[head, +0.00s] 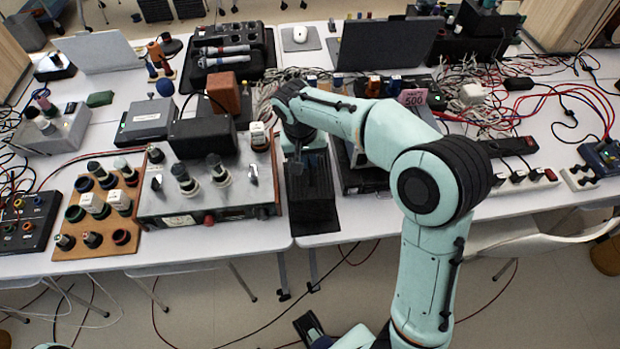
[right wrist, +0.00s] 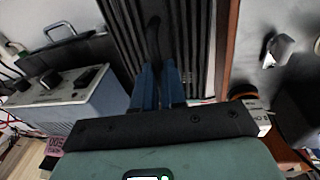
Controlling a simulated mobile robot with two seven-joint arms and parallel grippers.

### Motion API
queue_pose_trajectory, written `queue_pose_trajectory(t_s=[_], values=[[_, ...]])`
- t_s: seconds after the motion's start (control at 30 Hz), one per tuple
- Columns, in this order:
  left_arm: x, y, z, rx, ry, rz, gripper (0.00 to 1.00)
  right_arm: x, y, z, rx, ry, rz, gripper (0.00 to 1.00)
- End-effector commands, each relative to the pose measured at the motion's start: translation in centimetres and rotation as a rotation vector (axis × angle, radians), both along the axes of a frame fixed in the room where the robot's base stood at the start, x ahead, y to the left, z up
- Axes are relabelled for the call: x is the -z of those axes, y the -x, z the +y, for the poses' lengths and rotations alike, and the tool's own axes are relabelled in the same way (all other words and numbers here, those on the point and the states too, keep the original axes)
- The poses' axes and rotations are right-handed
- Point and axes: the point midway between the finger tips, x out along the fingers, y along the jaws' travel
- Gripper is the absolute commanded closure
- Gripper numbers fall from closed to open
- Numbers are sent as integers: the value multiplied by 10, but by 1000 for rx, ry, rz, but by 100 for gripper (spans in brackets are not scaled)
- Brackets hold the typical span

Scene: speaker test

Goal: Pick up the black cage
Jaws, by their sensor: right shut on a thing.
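The black cage (head: 312,208) is a dark, narrow, upright-sided box on the table, just right of the grey instrument. In the right wrist view its black ribbed surface (right wrist: 186,38) fills the upper middle. My right gripper (head: 298,158) reaches down over it from above. Its two blue fingers (right wrist: 158,84) are shut on a thin black part of the cage. The arm hides part of the cage's far end. A dark gripper shape at the bottom edge (head: 308,326) seems to be my left gripper, low in front of the table; its jaws are unclear.
The grey instrument (head: 155,205) with knobs stands close on the left. Another instrument (head: 362,180) is close on the right, partly under my arm. A brown box (head: 223,92) and tangled cables (head: 480,110) lie behind. The floor in front is mostly clear.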

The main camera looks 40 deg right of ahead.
Motion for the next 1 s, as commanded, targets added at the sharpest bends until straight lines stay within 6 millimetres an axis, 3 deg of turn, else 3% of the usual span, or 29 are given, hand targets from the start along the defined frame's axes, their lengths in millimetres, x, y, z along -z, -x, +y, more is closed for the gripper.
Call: queue_pose_trajectory(t_s=[0.47, 0.63, 0.87, 1.0], values=[[0, 0, 0, 0, 0, 0, 57, -2, 0, 0, 0, 0, -2, 100], [-2, 0, 0, 0, 0, -1, 57, -11, -1, 0, 0, 0, -5, 100], [-10, -3, 0, 0, 0, -3, 57, -52, -1, 0, 0, 0, -7, 100], [-19, -5, 0, 0, 0, -7, 57, -94, -2, 0, 0, -1, -10, 100]])
